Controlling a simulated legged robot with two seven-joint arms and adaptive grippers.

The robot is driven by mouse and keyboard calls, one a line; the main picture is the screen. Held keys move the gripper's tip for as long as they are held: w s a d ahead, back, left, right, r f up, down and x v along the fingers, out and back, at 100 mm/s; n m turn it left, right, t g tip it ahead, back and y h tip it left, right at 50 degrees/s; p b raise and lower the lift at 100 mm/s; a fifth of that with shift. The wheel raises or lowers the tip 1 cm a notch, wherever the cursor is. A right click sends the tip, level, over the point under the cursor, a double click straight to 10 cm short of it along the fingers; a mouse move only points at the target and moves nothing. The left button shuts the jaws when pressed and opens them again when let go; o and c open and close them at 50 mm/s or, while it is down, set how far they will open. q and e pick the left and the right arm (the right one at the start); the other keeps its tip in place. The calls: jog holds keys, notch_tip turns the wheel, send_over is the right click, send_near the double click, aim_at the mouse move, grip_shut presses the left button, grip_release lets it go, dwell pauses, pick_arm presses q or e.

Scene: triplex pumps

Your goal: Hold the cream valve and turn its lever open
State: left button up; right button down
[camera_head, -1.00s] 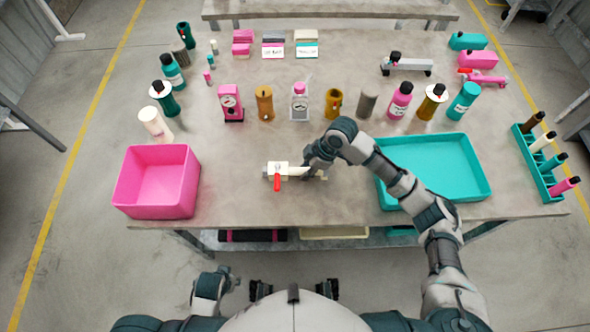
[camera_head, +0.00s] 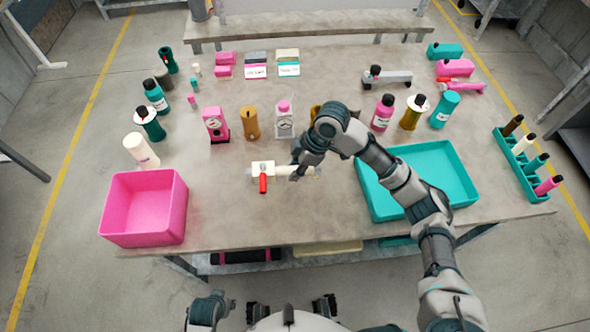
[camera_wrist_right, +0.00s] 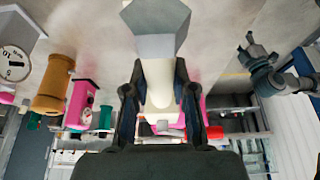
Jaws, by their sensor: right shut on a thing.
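The cream valve (camera_head: 262,169) is over the front middle of the table, lying roughly crosswise. Its red lever (camera_head: 263,184) points towards me. My right gripper (camera_head: 297,172) is shut on the valve's right-hand pipe end. In the right wrist view, its dark fingers (camera_wrist_right: 159,95) stand on both sides of the cream pipe (camera_wrist_right: 158,82), with a hexagonal end above. A bit of the red lever (camera_wrist_right: 215,132) shows beyond. Whether the valve touches the table is hard to tell. My left gripper (camera_head: 228,305) is low, in front of the table, away from the valve; its fingers are too small to read.
A pink bin (camera_head: 120,225) stands at the left front of the table (camera_head: 220,210). A teal tray (camera_head: 455,165) lies to the right under my right arm. Bottles and pumps stand behind the valve. A teal rack (camera_head: 520,165) is at the right edge. The front middle is clear.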

aim_at(291, 192)
jog(key=shift+f+b, duration=1)
jog(key=shift+f, duration=4.25)
jog(key=c, duration=0.9)
grip_release()
jog(key=shift+o, duration=0.2)
